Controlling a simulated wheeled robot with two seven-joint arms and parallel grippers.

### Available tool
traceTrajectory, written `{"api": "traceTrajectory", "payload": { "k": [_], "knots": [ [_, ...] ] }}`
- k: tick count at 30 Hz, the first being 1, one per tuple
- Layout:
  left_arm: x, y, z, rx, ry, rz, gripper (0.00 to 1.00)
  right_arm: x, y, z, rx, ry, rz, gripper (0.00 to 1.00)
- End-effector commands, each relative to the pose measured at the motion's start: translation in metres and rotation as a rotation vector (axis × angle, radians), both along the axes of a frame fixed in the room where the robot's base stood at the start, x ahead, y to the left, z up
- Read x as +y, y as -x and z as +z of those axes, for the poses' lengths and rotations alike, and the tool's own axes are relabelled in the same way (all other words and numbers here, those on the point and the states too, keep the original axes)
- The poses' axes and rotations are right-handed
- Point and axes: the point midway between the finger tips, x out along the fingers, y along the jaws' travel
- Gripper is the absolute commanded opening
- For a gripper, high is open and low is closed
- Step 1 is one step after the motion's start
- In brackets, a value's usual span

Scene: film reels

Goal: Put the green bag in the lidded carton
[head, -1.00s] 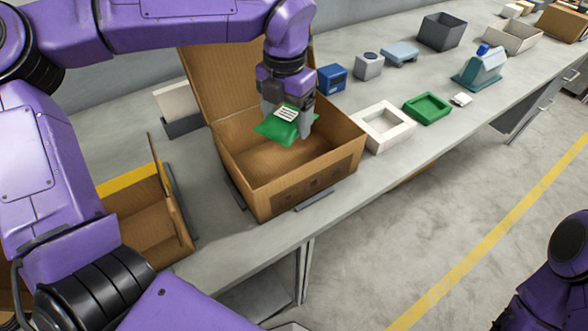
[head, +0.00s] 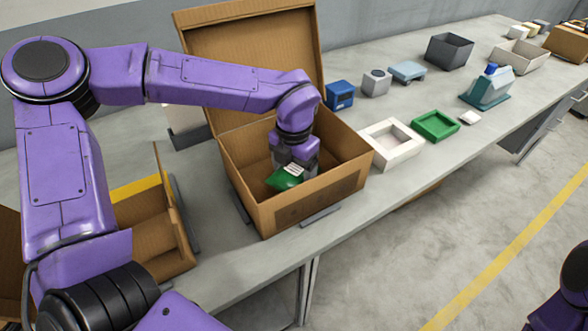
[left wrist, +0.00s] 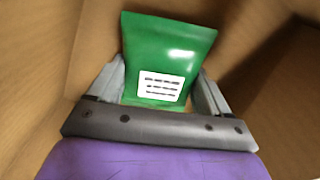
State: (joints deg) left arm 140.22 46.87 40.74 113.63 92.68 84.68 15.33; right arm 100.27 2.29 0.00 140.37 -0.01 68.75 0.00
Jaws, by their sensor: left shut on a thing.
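The lidded carton (head: 318,200) is a brown cardboard box on the bench, its lid (head: 255,60) standing open at the back. My left gripper (head: 290,170) reaches down inside the carton and is shut on the green bag (head: 284,181). The bag has a white label with dark lines. In the left wrist view the bag (left wrist: 168,55) stands up between the two fingers, with brown cardboard around it. Whether the bag touches the carton's floor cannot be seen. My right gripper is not in view; only part of that arm shows at the lower right.
Another open carton with a yellow strip (head: 150,225) stands to the left. Right of the lidded carton are a white tray (head: 392,143), a green tray (head: 436,126), a blue box (head: 340,95) and a grey box (head: 375,82). The bench's front edge is close to the carton.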

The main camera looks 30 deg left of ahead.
Motion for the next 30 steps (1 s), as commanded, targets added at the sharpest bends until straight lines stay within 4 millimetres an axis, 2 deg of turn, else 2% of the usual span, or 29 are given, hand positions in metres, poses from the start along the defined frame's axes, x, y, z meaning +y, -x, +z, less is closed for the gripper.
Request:
{"api": "traceTrajectory", "payload": {
  "k": [2,3,4,11,14,17,24,30],
  "knots": [
    [0.0,0.0,-0.003,0.0,0.0,0.0,0.42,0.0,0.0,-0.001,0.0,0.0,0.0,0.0],
    [0.0,0.0,-0.002,0.0,0.0,0.0,0.92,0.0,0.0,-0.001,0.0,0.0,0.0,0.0],
    [0.0,0.0,-0.002,0.0,0.0,0.0,1.0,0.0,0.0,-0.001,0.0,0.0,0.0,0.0],
    [0.0,0.0,-0.001,0.0,0.0,0.0,1.0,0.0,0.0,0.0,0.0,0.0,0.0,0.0],
    [0.0,0.0,0.007,-0.002,-0.001,0.001,1.0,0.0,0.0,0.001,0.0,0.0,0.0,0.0],
    [0.0,-0.001,0.028,-0.005,0.0,0.001,1.0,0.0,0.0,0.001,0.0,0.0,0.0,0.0],
    [0.0,-0.001,0.09,-0.004,-0.001,0.0,1.0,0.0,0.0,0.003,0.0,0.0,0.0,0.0],
    [0.0,0.0,0.118,-0.001,-0.001,0.0,1.0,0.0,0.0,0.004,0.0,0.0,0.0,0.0]
  ]
}}
